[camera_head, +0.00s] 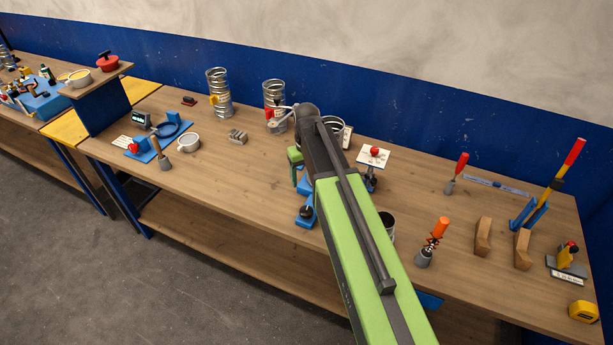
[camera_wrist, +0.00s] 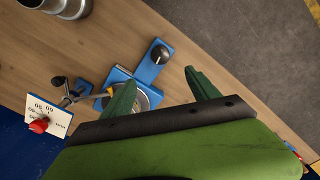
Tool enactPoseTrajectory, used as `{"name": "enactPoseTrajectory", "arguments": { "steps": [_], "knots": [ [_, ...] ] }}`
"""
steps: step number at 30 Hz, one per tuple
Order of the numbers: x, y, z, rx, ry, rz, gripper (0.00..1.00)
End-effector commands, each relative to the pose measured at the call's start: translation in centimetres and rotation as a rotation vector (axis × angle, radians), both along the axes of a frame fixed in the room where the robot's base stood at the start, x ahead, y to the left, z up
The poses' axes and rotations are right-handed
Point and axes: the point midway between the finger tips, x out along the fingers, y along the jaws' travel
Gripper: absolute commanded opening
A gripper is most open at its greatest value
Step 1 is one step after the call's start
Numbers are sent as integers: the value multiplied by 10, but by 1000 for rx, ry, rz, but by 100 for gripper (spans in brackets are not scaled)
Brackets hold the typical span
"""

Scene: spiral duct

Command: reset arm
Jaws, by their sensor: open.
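My green arm reaches over the workbench (camera_head: 235,165) in the head view. The green gripper fingers show only in part beside the dark wrist. In the wrist view my gripper (camera_wrist: 162,91) has two green fingers spread apart, with nothing held between them. The fingers are over a blue fixture (camera_wrist: 147,70) with a black knob and a round metal part. The left finger overlaps the round metal part in the picture; I cannot tell whether they touch. The blue fixture also shows in the head view (camera_head: 305,212), partly hidden behind my arm.
Spiral ducts (camera_head: 219,95) stand at the back. An orange-handled tool (camera_head: 433,240) and wooden blocks (camera_head: 483,237) are at the right. The bench's front left is fairly clear.

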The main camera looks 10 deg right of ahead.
Motion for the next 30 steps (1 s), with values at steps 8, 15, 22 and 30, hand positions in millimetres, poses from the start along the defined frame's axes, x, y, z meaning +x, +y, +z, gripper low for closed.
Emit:
{"name": "enactPoseTrajectory", "arguments": {
  "steps": [8, 15, 22, 30],
  "knots": [
    [0, 0, 1, 0, 0, 0, 70],
    [-11, -3, -72, 0, 0, -5, 70],
    [-90, -9, -168, 0, 0, -65, 70],
    [-147, -11, -173, 0, -1, -183, 70]
  ]
}}
